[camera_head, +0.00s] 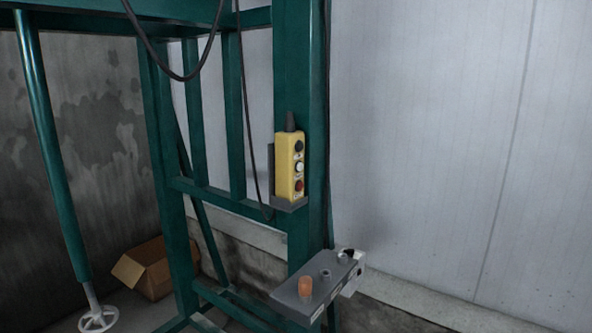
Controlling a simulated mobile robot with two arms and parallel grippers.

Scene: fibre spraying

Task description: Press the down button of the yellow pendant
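The yellow pendant (284,165) stands upright in a grey holder (290,203) on a green steel post. Its front shows a black button (299,146) at the top, a white one (299,167) in the middle and a red one (299,185) at the bottom. Small markings sit between the buttons but are too small to read. Neither of my grippers is in view.
A grey control box (318,285) with an orange knob (305,287) juts out below the pendant. A dark cable hangs left of the pendant. An open cardboard box (152,268) lies on the floor at left, near a green strut (50,150) with a white handwheel (98,319).

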